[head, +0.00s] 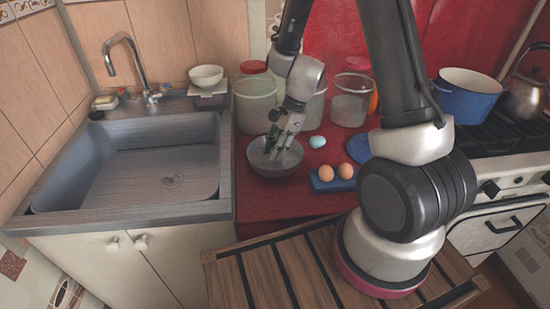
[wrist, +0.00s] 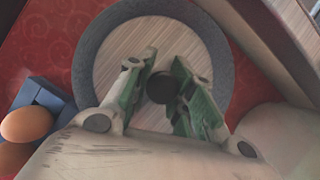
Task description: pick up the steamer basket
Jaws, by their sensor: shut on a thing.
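The steamer basket (head: 275,173) is a round, dark grey vessel near the front left of the red counter, by the sink. In the wrist view its grey rim (wrist: 84,62) rings a pale, wood-grained floor. A round black knob (wrist: 162,87) stands at its middle. My gripper (head: 274,150) reaches down inside the basket from above. In the wrist view my gripper's green-padded fingers (wrist: 163,92) are closed on either side of the knob. The basket looks level. I cannot tell whether its base touches the counter.
A blue holder with two brown eggs (head: 326,173) sits close to the basket's right. A turquoise egg-shaped thing (head: 317,142) and a blue disc (head: 357,149) lie behind. Lidded jars (head: 255,103) stand at the back. The sink (head: 150,172) is left; a blue pot (head: 466,98) is right.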

